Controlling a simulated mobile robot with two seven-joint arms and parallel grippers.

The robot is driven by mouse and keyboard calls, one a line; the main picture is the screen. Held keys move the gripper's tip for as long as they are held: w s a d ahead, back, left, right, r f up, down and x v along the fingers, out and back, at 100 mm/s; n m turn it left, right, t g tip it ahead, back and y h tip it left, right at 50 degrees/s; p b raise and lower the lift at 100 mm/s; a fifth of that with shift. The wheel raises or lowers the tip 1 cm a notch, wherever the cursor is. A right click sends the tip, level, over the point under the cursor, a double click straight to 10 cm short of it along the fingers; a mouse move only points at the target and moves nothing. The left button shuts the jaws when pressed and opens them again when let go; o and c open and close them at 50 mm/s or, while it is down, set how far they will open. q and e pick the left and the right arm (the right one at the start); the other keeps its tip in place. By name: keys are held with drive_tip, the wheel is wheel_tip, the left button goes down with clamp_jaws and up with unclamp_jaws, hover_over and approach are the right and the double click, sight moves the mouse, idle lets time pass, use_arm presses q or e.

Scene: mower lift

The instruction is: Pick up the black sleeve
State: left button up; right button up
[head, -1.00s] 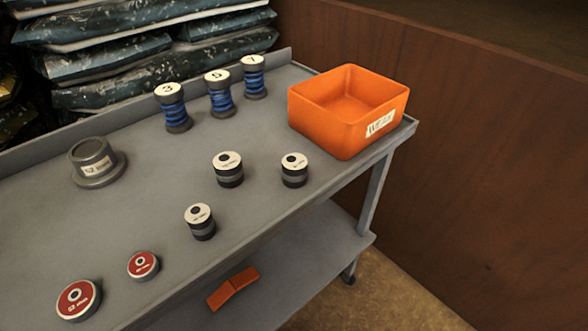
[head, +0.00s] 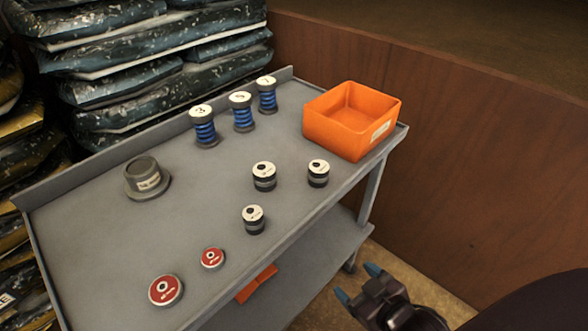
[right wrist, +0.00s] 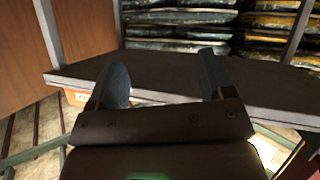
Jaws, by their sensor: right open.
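Three short black cylinders with grey bands and white labelled tops stand upright on the grey cart's top: one at the back left (head: 264,177), one at the back right (head: 318,174), one nearer the front (head: 254,220). Their labels are too small to read, so I cannot tell which is the black sleeve. My right gripper (head: 357,283) is open and empty, off the cart's front side at the lower right, apart from the cylinders. In the right wrist view its spread fingers (right wrist: 163,82) face the cart's edge. My left gripper is not in view.
On the grey cart (head: 110,240) are an orange bin (head: 346,142), blue-banded spools (head: 243,113), a grey flanged cap (head: 146,180) and two red-topped discs (head: 166,290). An orange piece (head: 257,283) lies on the lower shelf. A brown wall (head: 480,150) stands at right; stacked bags stand behind.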

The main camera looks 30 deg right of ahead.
drive_tip(key=w+r+t+p, duration=0.1)
drive_tip(key=w+r+p, duration=0.25)
drive_tip(key=r, duration=0.45)
drive_tip(key=w+r+t+p, duration=0.1)
drive_tip(key=w+r+p, duration=0.2)
drive_tip(key=r+p, duration=0.3)
drive_tip(key=m+p, duration=0.1)
drive_tip(key=p, duration=0.5)
approach(321, 168)
wheel_tip(321, 168, up, 3)
drive_tip(key=a, duration=0.2)
drive_tip(key=shift+w+d+f+m+g+h+p, duration=0.15)
drive_tip(key=shift+w+d+f+m+p, duration=0.2)
drive_tip(key=shift+w+f, duration=1.05)
drive_tip(key=shift+w+d+f+m+g+h+p, duration=0.1)
drive_tip(key=shift+w+d+f+m+g+p, duration=0.3)
drive_tip(key=shift+w, duration=1.6)
drive_tip(key=shift+w+d+f+m+t+h+p, duration=0.15)
drive_tip(key=shift+w+f+m+p, duration=0.3)
drive_tip(key=shift+w+f, duration=1.05)
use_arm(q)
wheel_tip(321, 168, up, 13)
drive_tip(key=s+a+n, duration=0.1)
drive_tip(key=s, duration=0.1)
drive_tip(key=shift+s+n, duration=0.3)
use_arm(e)
drive_tip(key=shift+w+r, duration=0.2)
drive_tip(key=c, duration=1.1)
drive_tip(key=shift+c, duration=0.8)
